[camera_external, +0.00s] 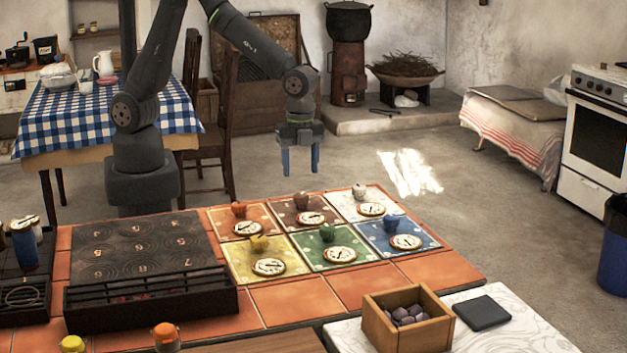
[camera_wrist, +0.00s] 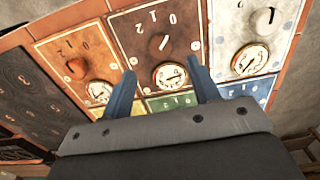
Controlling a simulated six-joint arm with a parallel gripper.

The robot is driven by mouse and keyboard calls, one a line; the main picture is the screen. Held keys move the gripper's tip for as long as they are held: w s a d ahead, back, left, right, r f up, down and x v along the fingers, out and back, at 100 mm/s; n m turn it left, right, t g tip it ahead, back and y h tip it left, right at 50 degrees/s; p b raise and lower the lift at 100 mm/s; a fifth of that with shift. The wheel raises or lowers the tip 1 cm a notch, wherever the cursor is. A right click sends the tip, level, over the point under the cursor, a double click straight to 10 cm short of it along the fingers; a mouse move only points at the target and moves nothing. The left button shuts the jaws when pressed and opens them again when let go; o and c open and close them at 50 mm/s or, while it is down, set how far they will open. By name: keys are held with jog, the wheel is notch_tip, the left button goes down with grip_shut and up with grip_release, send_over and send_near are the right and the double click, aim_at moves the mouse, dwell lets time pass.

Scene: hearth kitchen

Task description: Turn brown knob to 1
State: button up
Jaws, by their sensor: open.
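The brown knob (camera_external: 301,201) stands on the brown panel (camera_external: 327,226), in the middle of the back row of coloured panels. In the wrist view the brown knob (camera_wrist: 157,43) has the marks 2, 0 and 1 around it; I cannot tell which mark it points at. A round dial (camera_wrist: 170,76) sits beside it on the same panel. My gripper (camera_external: 300,172) is open and empty, with its blue fingers pointing down above the brown knob, clear of it. In the wrist view the fingertips of my gripper (camera_wrist: 164,70) show on either side of the dial.
An orange knob (camera_external: 239,210) and a white knob (camera_external: 359,191) flank it. Yellow (camera_external: 259,243), green (camera_external: 327,233) and blue (camera_external: 391,223) knobs stand in front. A dark grill (camera_external: 150,297) is at left. A wooden box of stones (camera_external: 407,318) is at front right.

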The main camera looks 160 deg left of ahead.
aim_at(301, 195)
notch_tip(301, 195, down, 7)
jog(key=shift+f, duration=0.1)
dwell(0.3)
jog(key=c, duration=1)
